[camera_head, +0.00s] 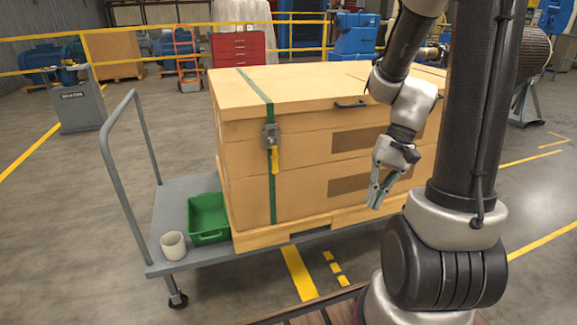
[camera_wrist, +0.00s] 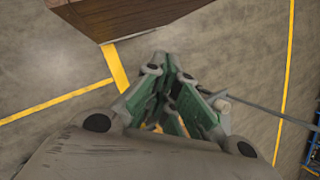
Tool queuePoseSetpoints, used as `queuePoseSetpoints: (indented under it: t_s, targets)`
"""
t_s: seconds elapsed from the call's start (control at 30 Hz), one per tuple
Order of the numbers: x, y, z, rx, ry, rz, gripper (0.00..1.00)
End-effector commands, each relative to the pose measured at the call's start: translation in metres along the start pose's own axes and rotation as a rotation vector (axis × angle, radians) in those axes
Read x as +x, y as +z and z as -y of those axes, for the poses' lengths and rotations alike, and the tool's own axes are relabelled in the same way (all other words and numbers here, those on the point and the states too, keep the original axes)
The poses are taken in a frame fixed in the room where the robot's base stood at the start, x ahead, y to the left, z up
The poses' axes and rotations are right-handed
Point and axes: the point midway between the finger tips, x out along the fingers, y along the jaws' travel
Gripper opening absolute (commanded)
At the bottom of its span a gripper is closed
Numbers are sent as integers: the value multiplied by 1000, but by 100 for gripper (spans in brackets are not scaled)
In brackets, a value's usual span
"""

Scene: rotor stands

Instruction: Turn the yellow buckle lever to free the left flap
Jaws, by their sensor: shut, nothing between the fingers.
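The yellow buckle lever (camera_head: 275,160) hangs downward from a grey metal buckle (camera_head: 271,136) on the front of a large tan crate (camera_head: 245,193). A green strap (camera_head: 272,200) runs over the lid and down the front through the buckle. My gripper (camera_head: 375,203) is in front of the crate's right part, well to the right of the lever and apart from it. In the wrist view my gripper (camera_wrist: 172,62) has its green fingers together at the tips, with nothing between them. The left flap cannot be told apart clearly.
The crate stands on a grey cart (camera_head: 172,208) with a tall handle (camera_head: 128,150). A green bin (camera_head: 208,217) and a white cup (camera_head: 173,245) sit at its left end. A dark handle (camera_head: 350,105) is on the lid's front. Floor in front is clear.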

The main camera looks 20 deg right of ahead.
Motion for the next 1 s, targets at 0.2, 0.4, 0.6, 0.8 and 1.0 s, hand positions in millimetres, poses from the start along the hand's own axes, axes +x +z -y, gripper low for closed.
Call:
queuePoseSetpoints:
  t_s: [0.2, 0.4, 0.6, 0.8, 1.0]
  targets:
    - [49, -33, 22, 147, -254, 168, 0]
    - [88, -79, 51, 252, -549, 237, 0]
    - [117, -152, 78, 327, -892, 165, 0]
    - [115, -252, 101, 300, -1219, -145, 0]
    - [53, -317, 116, 122, -1361, -553, 0]
